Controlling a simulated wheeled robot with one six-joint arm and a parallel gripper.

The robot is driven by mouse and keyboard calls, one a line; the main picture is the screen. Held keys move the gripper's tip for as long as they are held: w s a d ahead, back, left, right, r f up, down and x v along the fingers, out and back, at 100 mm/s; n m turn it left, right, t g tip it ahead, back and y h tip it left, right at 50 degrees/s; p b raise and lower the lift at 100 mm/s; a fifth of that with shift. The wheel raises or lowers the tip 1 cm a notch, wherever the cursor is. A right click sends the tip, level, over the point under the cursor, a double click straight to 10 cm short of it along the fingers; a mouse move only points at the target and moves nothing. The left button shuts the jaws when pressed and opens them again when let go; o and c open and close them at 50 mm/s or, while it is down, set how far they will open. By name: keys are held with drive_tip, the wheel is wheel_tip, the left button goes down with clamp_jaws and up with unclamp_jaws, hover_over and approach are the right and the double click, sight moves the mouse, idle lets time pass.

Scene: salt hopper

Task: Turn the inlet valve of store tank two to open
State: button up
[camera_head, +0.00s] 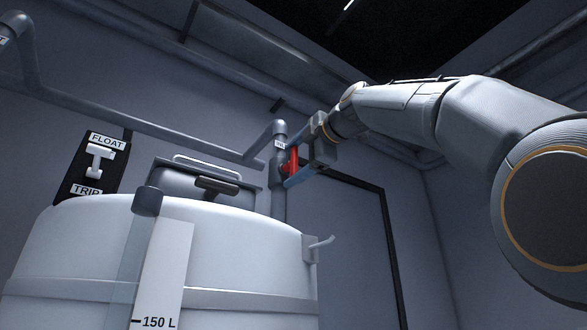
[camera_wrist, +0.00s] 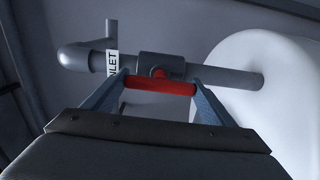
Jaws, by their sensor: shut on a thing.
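The inlet valve has a red handle (camera_wrist: 160,86) on a grey valve body (camera_wrist: 162,66), set in a grey pipe with a label reading "NLET" (camera_wrist: 113,63) in the wrist view. The red handle (camera_head: 292,160) also shows in the head view, on the upright pipe behind the white tank (camera_head: 80,235). My gripper (camera_wrist: 160,88) is shut on the red handle, with one blue finger at each end of it. In the head view my gripper (camera_head: 297,163) reaches the handle from the right. The handle lies across the wrist view, along the pipe's line.
A black panel (camera_head: 74,180) marked "FLOAT" and "TRIP" is on the left. The tank has a hatch (camera_head: 205,185), a level strip marked "150 L" (camera_head: 160,280) and a small side latch (camera_head: 312,247). A door (camera_head: 345,240) is behind. Pipes run along the walls.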

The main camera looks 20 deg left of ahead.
drive_tip(key=o, duration=1)
drive_tip(key=shift+o, duration=0.2)
drive_tip(key=b+v, duration=0.3)
drive_tip(key=v, duration=0.4)
drive_tip(key=shift+s+d, duration=0.2)
drive_tip(key=shift+s, duration=0.15)
